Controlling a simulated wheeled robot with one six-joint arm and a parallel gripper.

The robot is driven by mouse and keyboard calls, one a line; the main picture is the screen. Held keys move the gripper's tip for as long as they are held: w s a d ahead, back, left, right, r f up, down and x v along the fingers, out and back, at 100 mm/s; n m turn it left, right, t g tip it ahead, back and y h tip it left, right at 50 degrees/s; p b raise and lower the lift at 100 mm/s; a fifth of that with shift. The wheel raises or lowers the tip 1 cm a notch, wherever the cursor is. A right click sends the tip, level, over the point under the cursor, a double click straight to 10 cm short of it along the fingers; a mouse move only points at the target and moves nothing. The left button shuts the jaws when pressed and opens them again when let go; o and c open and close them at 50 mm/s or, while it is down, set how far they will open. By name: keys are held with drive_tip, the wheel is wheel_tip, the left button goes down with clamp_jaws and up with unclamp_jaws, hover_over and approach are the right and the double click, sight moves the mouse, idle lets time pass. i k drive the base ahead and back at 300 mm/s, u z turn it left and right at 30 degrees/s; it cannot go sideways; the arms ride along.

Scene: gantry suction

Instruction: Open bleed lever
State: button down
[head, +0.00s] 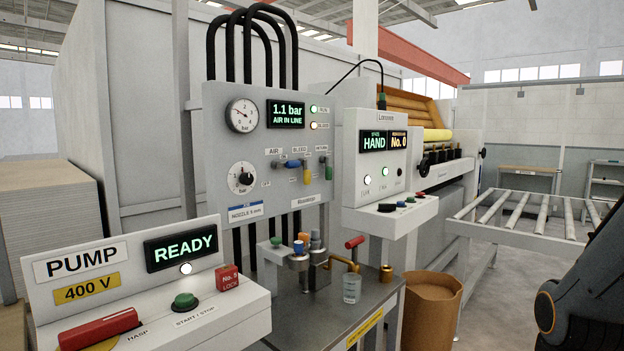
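The bleed lever (307,174) is yellow and hangs downward under the BLEED label on the grey air panel (225,150). A blue lever (291,163) under the AIR label lies roughly sideways to its left. A green lever (328,169) under the RETURN label points down to its right. The panel display (286,114) reads 1.1 bar, AIR IN LINE. My dark arm (590,285) shows at the lower right edge, well away from the levers. My gripper is not in view.
The pump box (130,260) with its READY display stands at front left. A grey control box (373,155) showing HAND and No. 0 juts out right of the levers. Below is a metal bench (340,315) with valves and a glass jar (352,288); a brown bin (432,305) stands beside it.

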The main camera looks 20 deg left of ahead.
sight(303, 162)
drive_tip(key=u, duration=0.65)
drive_tip(key=i, duration=0.75)
drive_tip(key=u, duration=0.8)
